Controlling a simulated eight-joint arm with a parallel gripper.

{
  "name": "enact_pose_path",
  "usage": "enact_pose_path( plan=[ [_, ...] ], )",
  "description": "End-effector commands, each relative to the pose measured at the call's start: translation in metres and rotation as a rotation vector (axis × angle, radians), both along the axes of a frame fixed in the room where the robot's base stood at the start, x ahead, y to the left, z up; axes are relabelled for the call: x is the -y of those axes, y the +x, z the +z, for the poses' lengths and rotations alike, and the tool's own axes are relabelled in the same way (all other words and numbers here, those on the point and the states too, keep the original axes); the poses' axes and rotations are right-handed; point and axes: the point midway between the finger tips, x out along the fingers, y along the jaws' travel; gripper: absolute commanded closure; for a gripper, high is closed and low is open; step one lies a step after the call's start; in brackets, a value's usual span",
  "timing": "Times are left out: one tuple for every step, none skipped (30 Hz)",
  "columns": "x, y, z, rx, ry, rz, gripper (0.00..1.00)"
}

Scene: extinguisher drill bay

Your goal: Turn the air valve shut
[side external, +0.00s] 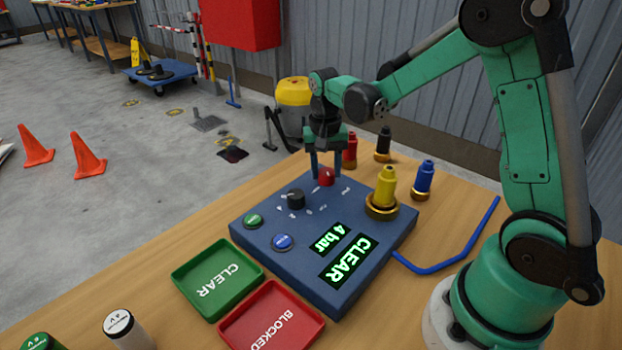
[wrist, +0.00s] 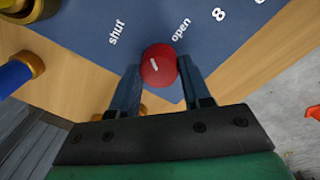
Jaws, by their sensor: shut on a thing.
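The air valve is a red round knob (side external: 326,177) on the far edge of the blue control panel (side external: 275,215). In the wrist view the knob (wrist: 160,72) sits between the printed words "shut" (wrist: 117,32) at its upper left and "open" (wrist: 181,30) at its upper right. A short white mark (wrist: 154,62) shows left of the knob's centre; I cannot tell exactly where it points. My gripper (side external: 326,175) reaches down from above, with a finger on each side of the knob. It is shut on the knob, as the wrist view also shows (wrist: 159,68).
The panel's display (side external: 345,257) reads "4 bar" and "CLEAR". A black knob (side external: 296,199), a green button (side external: 253,220) and a blue button (side external: 283,242) are nearby. A yellow fitting (side external: 384,190) stands right of the valve. Green (side external: 250,276) and red (side external: 238,335) trays lie in front.

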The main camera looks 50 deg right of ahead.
Motion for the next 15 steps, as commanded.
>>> enact_pose_path(
  plan=[
    [-0.0001,-0.0002,0.0003,-0.001,-0.001,0.042,1.0],
    [-0.0002,-0.0003,0.0003,-0.001,0.0,0.071,1.0],
    [-0.0002,-0.0002,0.0003,-0.001,-0.001,0.108,1.0],
    [-0.0003,-0.0003,0.0003,-0.001,0.0,0.137,1.0],
    [-0.0003,-0.0003,0.0003,-0.001,0.0,0.165,1.0],
    [-0.0004,-0.0003,0.0003,-0.001,0.0,0.201,1.0],
    [-0.0004,-0.0004,0.0003,-0.002,-0.001,0.228,1.0],
    [-0.0005,-0.0003,0.0003,-0.002,-0.001,0.255,1.0],
    [-0.0006,-0.0004,0.0003,-0.002,-0.001,0.289,1.0],
    [-0.0006,-0.0004,0.0002,-0.002,-0.001,0.314,1.0],
    [-0.0006,-0.0004,0.0002,-0.002,-0.001,0.337,1.0],
    [-0.0006,-0.0005,0.0002,-0.002,-0.001,0.368,1.0],
    [-0.0006,-0.0005,0.0002,-0.002,0.0,0.39,1.0],
    [-0.0006,-0.0005,0.0002,-0.001,0.0,0.412,1.0],
    [-0.0007,-0.0004,0.0002,-0.001,0.0,0.439,1.0]
  ],
)
